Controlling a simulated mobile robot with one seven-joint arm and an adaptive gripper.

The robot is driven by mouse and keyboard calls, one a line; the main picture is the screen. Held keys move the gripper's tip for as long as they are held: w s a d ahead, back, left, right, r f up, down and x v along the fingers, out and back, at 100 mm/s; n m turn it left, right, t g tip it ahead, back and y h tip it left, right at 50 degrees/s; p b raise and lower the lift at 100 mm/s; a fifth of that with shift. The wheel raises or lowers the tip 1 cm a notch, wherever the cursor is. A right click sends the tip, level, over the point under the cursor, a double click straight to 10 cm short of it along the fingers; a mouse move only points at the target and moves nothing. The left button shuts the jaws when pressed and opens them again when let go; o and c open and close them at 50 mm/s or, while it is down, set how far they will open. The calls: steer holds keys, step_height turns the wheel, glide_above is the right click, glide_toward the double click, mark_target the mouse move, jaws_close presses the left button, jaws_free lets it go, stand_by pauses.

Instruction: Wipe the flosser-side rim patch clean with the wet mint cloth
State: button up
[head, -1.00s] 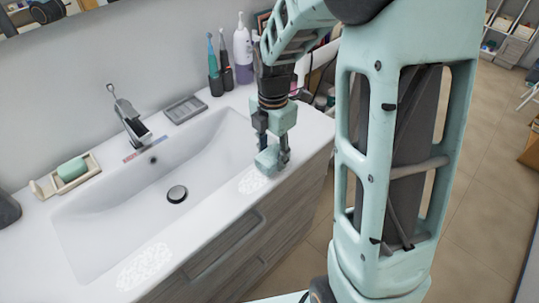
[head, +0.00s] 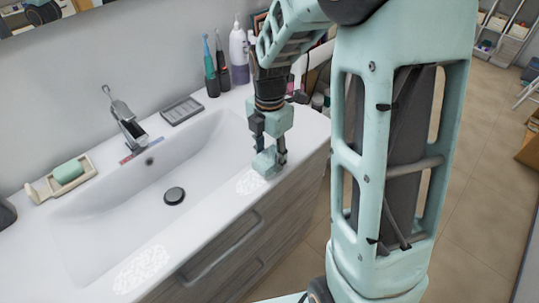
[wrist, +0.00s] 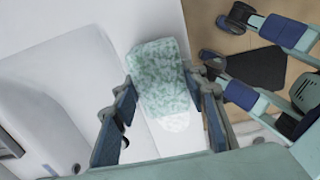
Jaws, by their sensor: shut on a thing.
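The mint cloth (head: 265,161) is a folded, pale green pad between the fingers of my gripper (head: 269,150), which is shut on it. It sits low at the front rim of the white sink, at the far end of a whitish speckled patch (head: 250,182). In the wrist view the cloth (wrist: 160,75) shows mottled, between my two fingers, with part of the white patch (wrist: 175,123) beside it. The cloth may cover some of the patch; I cannot tell whether it touches the rim. A second speckled patch (head: 141,270) lies on the rim nearer the left.
The basin (head: 120,215) is empty, with a dark drain (head: 174,195) and a faucet (head: 125,120) behind. A soap dish (head: 88,178) holds green soap (head: 68,172). A grey tray (head: 181,110), toothbrushes (head: 209,68) and a white-and-purple bottle (head: 239,55) stand at the back.

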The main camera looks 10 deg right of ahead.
mark_target(243, 188)
steer(key=shift+f+b, duration=0.3)
steer(key=shift+f, duration=0.25)
steer(key=shift+a, duration=0.1)
